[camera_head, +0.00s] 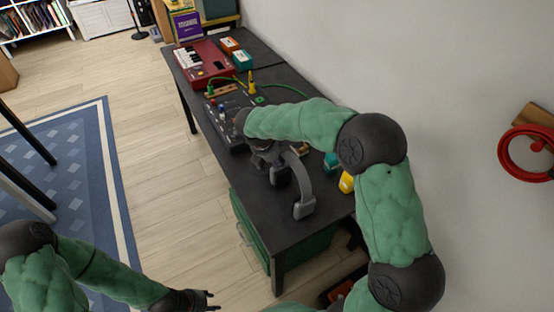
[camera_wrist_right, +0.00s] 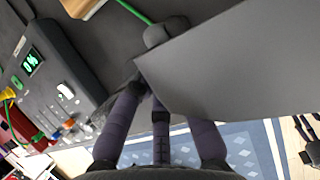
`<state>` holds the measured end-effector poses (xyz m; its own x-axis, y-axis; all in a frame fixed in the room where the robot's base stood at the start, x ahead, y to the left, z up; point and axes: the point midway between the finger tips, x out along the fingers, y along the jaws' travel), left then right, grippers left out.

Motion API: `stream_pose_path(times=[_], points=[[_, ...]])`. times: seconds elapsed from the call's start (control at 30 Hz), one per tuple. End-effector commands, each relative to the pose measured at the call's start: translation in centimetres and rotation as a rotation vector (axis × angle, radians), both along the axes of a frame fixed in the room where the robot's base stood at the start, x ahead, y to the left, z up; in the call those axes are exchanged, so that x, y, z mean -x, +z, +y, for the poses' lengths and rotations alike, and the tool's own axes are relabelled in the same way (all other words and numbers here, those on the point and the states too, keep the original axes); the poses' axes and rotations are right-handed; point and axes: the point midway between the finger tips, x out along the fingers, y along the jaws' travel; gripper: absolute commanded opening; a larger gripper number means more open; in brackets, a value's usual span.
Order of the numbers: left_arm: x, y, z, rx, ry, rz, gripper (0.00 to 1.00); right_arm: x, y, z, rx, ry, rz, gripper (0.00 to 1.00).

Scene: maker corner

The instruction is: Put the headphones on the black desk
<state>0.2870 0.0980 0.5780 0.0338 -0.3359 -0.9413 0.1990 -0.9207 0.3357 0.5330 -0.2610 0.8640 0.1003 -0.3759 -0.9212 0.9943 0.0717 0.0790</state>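The dark grey headphones (camera_head: 304,186) are at my right gripper (camera_head: 262,156), over the black desk (camera_head: 237,184). Their curved band reaches toward the desk's near end, with a cup low at its tip. In the right wrist view the fingers of my right gripper (camera_wrist_right: 155,95) close in around a broad grey piece of the headphones (camera_wrist_right: 230,65). The exact grip is partly hidden. I cannot tell whether the cups touch the desk top. My left gripper (camera_head: 209,301) is low at the bottom edge, away from the desk, with its fingertips apart and nothing between them.
A dark mixer (camera_wrist_right: 60,80) with a green display lies beside my right gripper. A red keyboard (camera_head: 203,63), small boxes (camera_head: 242,60) and a green cable (camera_head: 228,82) are further back. A yellow item (camera_head: 346,182) lies by the wall. A green drawer unit (camera_head: 250,222) stands underneath.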

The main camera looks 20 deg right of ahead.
Motion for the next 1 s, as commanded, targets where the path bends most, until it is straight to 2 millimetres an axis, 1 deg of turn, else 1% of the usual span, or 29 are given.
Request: stream_pose_path(times=[0.03, 0.07, 0.1, 0.4, 0.5, 0.57, 0.67, 0.9, 1.0], points=[[0.0, 0.0, 0.0, 0.0, 0.0, 0.0, 0.4, 0.0, 0.0, 0.0, 0.0, 0.0, 0.001, 0.25], [0.0, 0.0, 0.0, 0.0, 0.0, 0.0, 0.4, 0.0, 0.0, 0.0, 0.0, 0.0, 0.001, 0.33], [0.0, 0.0, 0.0, 0.0, 0.0, 0.0, 0.4, 0.0, 0.0, 0.0, 0.0, 0.0, 0.001, 0.37], [0.0, 0.0, 0.0, 0.0, 0.0, 0.0, 0.4, 0.0, 0.0, 0.0, 0.0, 0.0, 0.001, 0.37], [0.0, 0.1, 0.0, 0.0, 0.0, 0.0, 0.4, 0.0, 0.5, 0.1, 0.0, 0.0, 0.0, 0.37], [0.0, 0.5, 0.0, 0.0, 0.0, 0.0, 0.4, 0.1, 1.1, 0.3, 0.0, 0.001, 0.0, 0.37], [0.0, 1.2, 0.0, 0.0, 0.0, 0.0, 0.4, 0.2, 2.7, 0.9, -0.001, 0.001, -0.002, 0.37], [0.0, 3.1, 0.0, 0.0, 0.0, 0.0, 0.4, 0.7, 7.2, 2.8, -0.001, 0.002, -0.001, 0.37], [0.0, 3.7, 0.0, 0.0, 0.0, 0.0, 0.4, 0.9, 8.8, 3.4, 0.0, 0.001, -0.001, 0.37]])
